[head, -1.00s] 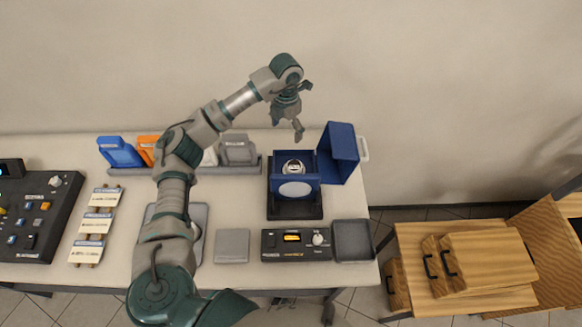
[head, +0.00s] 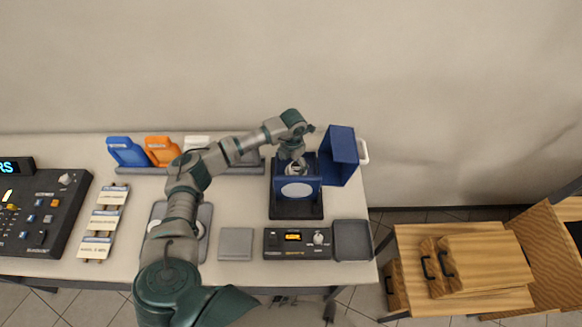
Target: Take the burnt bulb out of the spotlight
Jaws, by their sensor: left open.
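The spotlight (head: 296,188) is a blue box on a black base, with its blue lid (head: 343,158) swung open to the right and a pale oval on its front. In its open top a bulb (head: 297,169) shows in part. My left gripper (head: 296,160) is open, pointing down into the spotlight's top at the bulb. The fingers partly cover the bulb, and I cannot tell whether they touch it. My right gripper is not in view.
In front of the spotlight are a black control box (head: 296,243), a dark tray (head: 352,240) and a grey pad (head: 236,243). Coloured holders (head: 127,152) stand in a rack at the back left. A console (head: 42,215) lies at the far left. Wooden boxes (head: 470,265) stand right of the table.

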